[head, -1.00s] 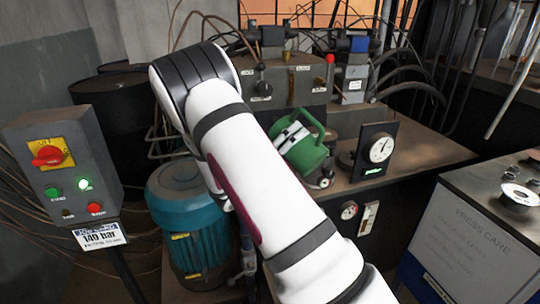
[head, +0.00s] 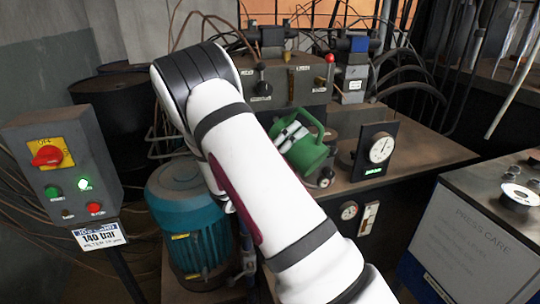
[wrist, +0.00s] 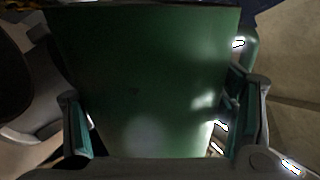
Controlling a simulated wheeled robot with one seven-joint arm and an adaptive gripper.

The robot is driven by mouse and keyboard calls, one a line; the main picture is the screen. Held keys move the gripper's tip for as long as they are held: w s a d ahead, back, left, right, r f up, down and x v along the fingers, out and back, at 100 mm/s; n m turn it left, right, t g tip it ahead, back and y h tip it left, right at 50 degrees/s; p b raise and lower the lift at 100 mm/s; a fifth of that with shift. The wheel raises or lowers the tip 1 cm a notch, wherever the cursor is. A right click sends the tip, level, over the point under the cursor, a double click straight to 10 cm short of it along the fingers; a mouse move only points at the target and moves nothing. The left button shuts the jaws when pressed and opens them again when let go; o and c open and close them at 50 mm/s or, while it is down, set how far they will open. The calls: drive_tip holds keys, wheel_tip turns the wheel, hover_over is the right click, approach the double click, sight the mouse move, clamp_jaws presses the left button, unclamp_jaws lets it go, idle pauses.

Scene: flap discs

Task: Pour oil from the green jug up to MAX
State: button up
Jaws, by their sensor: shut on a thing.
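The green jug (head: 309,156) is tilted over the machine's bench in the head view, beyond my white arm. My gripper (head: 291,134) is shut on it. In the wrist view the jug's green body (wrist: 145,85) fills the middle, with one finger of my gripper (wrist: 160,122) on each side. A small sight gauge (head: 368,218) is on the front below the bench edge. Its MAX mark and oil level are too small to read. The jug's mouth and any oil stream cannot be made out, and my arm hides part of the area.
A black panel with a round dial (head: 381,148) stands right of the jug. A valve block (head: 285,85) with hoses is behind it. A teal motor (head: 185,215) and a control box (head: 70,165) are at left. A grey cabinet (head: 480,230) is at right.

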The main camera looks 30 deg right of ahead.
drive_tip(key=shift+w+n+t, duration=0.1)
drive_tip(key=shift+n+t, duration=0.3)
drive_tip(key=shift+n, duration=0.2)
idle(0.9)
drive_tip(key=m, duration=0.1)
drive_tip(key=m+g, duration=0.1)
drive_tip(key=m, duration=0.1)
drive_tip(key=m+g+p, duration=0.1)
drive_tip(key=shift+s+r+m, duration=0.3)
drive_tip(key=shift+s+r, duration=0.05)
drive_tip(key=shift+r, duration=0.05)
drive_tip(key=shift+d+f+m+g+y+b, duration=0.1)
drive_tip(key=shift+f+m+g+y+b, duration=0.25)
drive_tip(key=shift+f, duration=0.2)
drive_tip(key=shift+f+m+g, duration=0.25)
drive_tip(key=shift+f+m, duration=0.05)
drive_tip(key=shift+m, duration=0.35)
drive_tip(key=shift+s+r+m, duration=0.1)
drive_tip(key=shift+s+m, duration=0.05)
drive_tip(key=shift+m, duration=0.35)
drive_tip(key=shift+g+y, duration=0.25)
drive_tip(key=shift+g, duration=0.05)
